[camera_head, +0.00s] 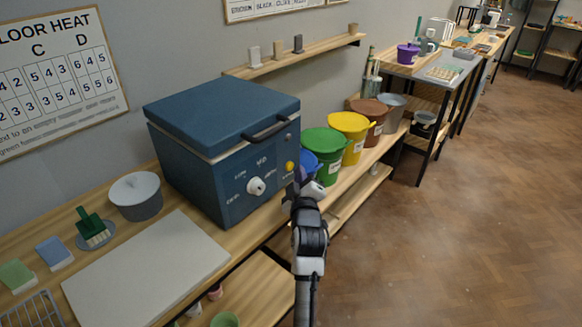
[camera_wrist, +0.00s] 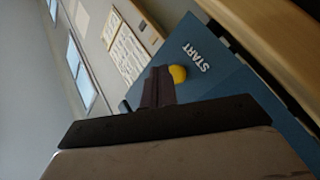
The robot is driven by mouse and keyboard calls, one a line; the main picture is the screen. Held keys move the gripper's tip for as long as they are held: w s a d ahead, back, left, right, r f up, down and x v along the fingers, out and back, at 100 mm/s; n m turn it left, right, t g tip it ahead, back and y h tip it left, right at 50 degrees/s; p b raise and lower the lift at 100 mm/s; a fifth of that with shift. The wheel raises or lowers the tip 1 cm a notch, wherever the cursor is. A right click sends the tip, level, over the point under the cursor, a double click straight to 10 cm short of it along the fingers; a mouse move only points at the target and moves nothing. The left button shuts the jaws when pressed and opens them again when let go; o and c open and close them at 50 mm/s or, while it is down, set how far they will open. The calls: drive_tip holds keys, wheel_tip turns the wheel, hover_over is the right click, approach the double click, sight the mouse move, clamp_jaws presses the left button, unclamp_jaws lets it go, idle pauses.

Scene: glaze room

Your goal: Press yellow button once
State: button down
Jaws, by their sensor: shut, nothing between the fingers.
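The yellow button (camera_head: 290,166) is a small round knob on the front panel of the blue kiln (camera_head: 222,110), at the panel's right side. In the wrist view the yellow button (camera_wrist: 178,74) shows beside the white word START on the blue panel (camera_wrist: 215,80). My gripper (camera_head: 297,178) is in front of the panel's right edge, close to the button and slightly below it in the head view. In the wrist view my gripper's fingers (camera_wrist: 158,84) are shut and empty, with their tips just beside the button. I cannot tell whether they touch it.
A white dial (camera_head: 256,186) is on the same panel, left of the button. A green bucket (camera_head: 323,150) and a yellow bucket (camera_head: 348,135) stand right of the kiln. A grey pot (camera_head: 137,197) and a pale board (camera_head: 147,268) are at the left. Open floor lies at the right.

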drive_tip(key=shift+w+a, duration=0.25)
drive_tip(key=shift+a, duration=0.15)
drive_tip(key=shift+w+a, duration=0.3)
drive_tip(key=shift+a, duration=0.05)
idle(0.8)
drive_tip(key=shift+d, duration=0.1)
drive_tip(key=shift+s+d+b, duration=0.35)
drive_tip(key=shift+s+d, duration=0.2)
drive_tip(key=shift+d, duration=0.05)
drive_tip(key=shift+d, duration=0.1)
drive_tip(key=shift+s+d+f+b, duration=0.15)
drive_tip(key=shift+s+d+b, duration=0.35)
drive_tip(key=shift+d, duration=0.15)
drive_tip(key=shift+s+d+b, duration=0.35)
drive_tip(key=shift+s+d, duration=0.15)
drive_tip(key=shift+d, duration=0.15)
drive_tip(key=shift+s+d+b, duration=0.3)
drive_tip(key=shift+s+d, duration=0.15)
drive_tip(key=shift+d, duration=0.2)
